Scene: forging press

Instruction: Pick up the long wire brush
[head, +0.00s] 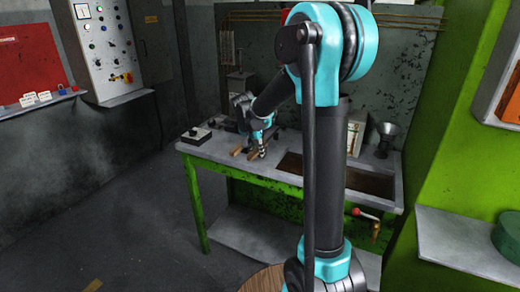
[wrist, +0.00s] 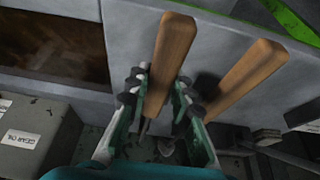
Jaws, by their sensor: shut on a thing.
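My gripper (head: 262,140) is low over the workbench (head: 225,152). In the wrist view my gripper (wrist: 159,92) is shut on a wooden handle, one finger on each side. I take this handle to be the long wire brush (wrist: 172,50); its bristles are not clear to see. A second wooden handle (wrist: 243,78) lies to the right in the wrist view, apart from my fingers. In the head view the two handles show as small brown shapes, the held one (head: 254,154) and the other (head: 237,150). I cannot tell whether the held one still touches the bench.
A dark control box (head: 196,135) sits at the bench's left end. A recessed brown plate (head: 365,181) and a funnel-shaped metal piece (head: 387,133) are at the right. A grey labelled box (wrist: 38,138) shows in the wrist view. A green frame (head: 430,165) stands on the right.

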